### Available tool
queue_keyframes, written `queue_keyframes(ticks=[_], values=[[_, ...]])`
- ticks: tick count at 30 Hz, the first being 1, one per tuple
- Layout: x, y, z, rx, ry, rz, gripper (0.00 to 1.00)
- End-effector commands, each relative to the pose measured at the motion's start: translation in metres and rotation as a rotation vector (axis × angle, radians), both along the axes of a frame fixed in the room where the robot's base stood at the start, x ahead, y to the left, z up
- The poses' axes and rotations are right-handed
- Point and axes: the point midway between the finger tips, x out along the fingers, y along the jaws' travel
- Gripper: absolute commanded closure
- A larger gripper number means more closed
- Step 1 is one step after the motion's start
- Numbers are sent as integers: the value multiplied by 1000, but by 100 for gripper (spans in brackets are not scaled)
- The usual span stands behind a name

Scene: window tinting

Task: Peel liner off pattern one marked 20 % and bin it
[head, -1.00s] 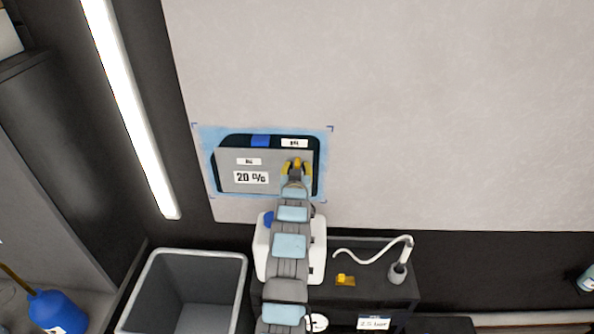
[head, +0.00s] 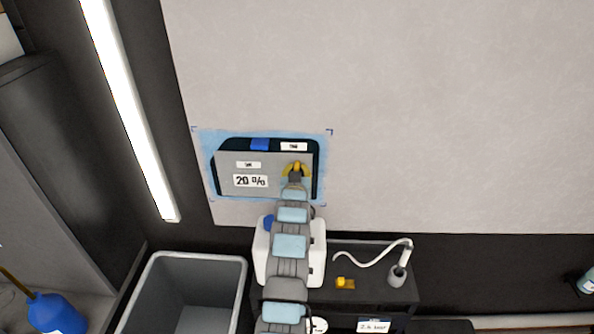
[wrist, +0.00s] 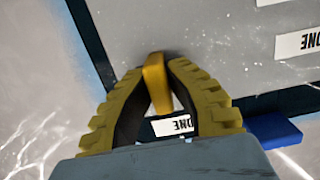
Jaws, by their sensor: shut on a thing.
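Pattern one is a dark film (head: 226,144) on the pale work surface, with a grey liner (head: 225,166) over most of it. The liner bears a "20 %" label (head: 250,181) and a smaller label above it. My gripper (head: 296,170) is over the liner's right part. In the wrist view my gripper (wrist: 158,80) has its yellow fingers closed around a yellow-orange tab (wrist: 156,85) at the edge of the grey liner (wrist: 200,35). A strip of dark film (wrist: 285,100) shows beyond that edge. A grey bin (head: 150,297) stands at lower left.
A blue tab (head: 260,144) and a white label (head: 294,146) lie at the film's top edge. A dark stand with a white curved hose (head: 375,252) is right of my arm. The surface to the right is clear.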

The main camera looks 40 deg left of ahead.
Motion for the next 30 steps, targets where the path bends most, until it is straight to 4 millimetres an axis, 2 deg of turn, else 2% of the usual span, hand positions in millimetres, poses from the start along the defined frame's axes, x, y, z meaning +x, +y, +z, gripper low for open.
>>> queue_keyframes(ticks=[14,30], values=[[-4,-3,0,0,0,0,100],[-21,-16,0,0,-1,-1,100]])
